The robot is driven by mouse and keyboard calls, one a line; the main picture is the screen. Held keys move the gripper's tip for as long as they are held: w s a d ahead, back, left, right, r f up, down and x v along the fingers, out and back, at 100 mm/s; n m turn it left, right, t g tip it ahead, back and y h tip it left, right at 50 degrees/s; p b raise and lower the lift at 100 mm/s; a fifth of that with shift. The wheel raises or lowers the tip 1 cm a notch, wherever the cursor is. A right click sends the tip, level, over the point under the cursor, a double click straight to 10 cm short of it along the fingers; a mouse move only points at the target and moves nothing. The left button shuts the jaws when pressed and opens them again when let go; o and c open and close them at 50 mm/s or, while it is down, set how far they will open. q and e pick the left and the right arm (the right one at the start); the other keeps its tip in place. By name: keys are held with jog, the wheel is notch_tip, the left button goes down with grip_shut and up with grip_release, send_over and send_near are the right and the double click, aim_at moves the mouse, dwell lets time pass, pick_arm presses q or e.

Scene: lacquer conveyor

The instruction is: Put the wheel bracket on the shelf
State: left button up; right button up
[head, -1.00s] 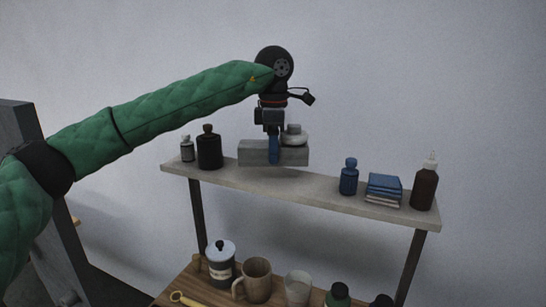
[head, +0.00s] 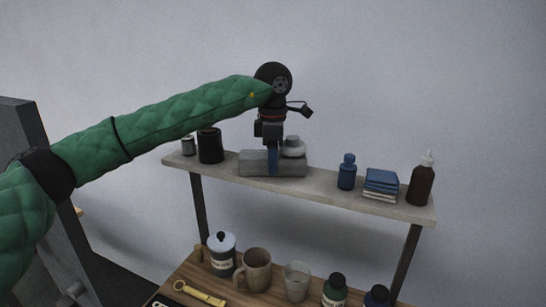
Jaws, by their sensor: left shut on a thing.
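The wheel bracket (head: 290,165) is a long grey block with a pale round wheel on top, right of its middle. My left gripper (head: 272,160), with blue fingers, points straight down and is shut on the block near its middle. The bracket is level, at the left-centre part of the grey shelf (head: 323,186). Its underside looks to be at the shelf top; I cannot tell whether it touches fully. My right gripper is not in view.
A dark jar (head: 210,146) and a small grey bottle (head: 188,147) stand left of the bracket. Below, a wooden table (head: 212,280) holds a mug, a glass and jars.

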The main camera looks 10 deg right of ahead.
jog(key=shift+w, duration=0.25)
pick_arm(q)
jog(key=o, duration=1.4)
jog(key=shift+o, duration=0.6)
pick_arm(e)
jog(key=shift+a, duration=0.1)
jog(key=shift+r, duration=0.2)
